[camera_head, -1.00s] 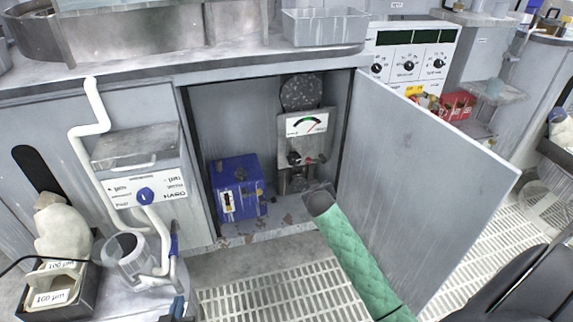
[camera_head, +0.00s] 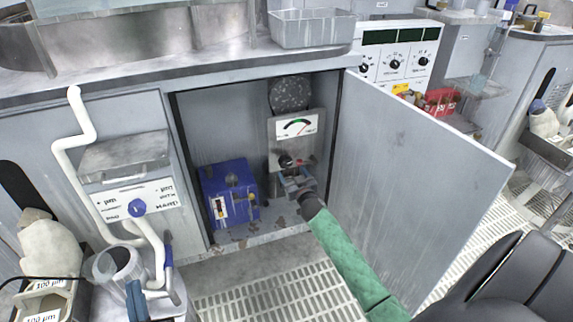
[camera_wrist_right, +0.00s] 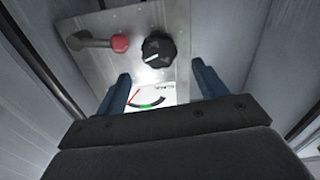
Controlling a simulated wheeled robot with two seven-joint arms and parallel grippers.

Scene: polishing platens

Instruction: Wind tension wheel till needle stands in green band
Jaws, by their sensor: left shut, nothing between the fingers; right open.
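A black ribbed knob, seemingly the tension wheel (camera_head: 285,160), is on a metal plate inside the open cabinet; it also shows in the right wrist view (camera_wrist_right: 158,48). The gauge (camera_head: 297,126) is above it, upside down in the wrist view (camera_wrist_right: 150,98). Its red needle appears right of the green band, outside it. My right gripper (camera_head: 292,183) is open, just below and in front of the knob. In the wrist view its two blue fingers (camera_wrist_right: 162,86) are apart with nothing gripped.
A red-tipped lever (camera_wrist_right: 120,43) sits right beside the knob. A dark round disc (camera_head: 290,94) is above the gauge. A blue box (camera_head: 229,192) stands left in the cabinet. The open door (camera_head: 415,180) borders my right arm on the right. A white pipe (camera_head: 68,150) is at left.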

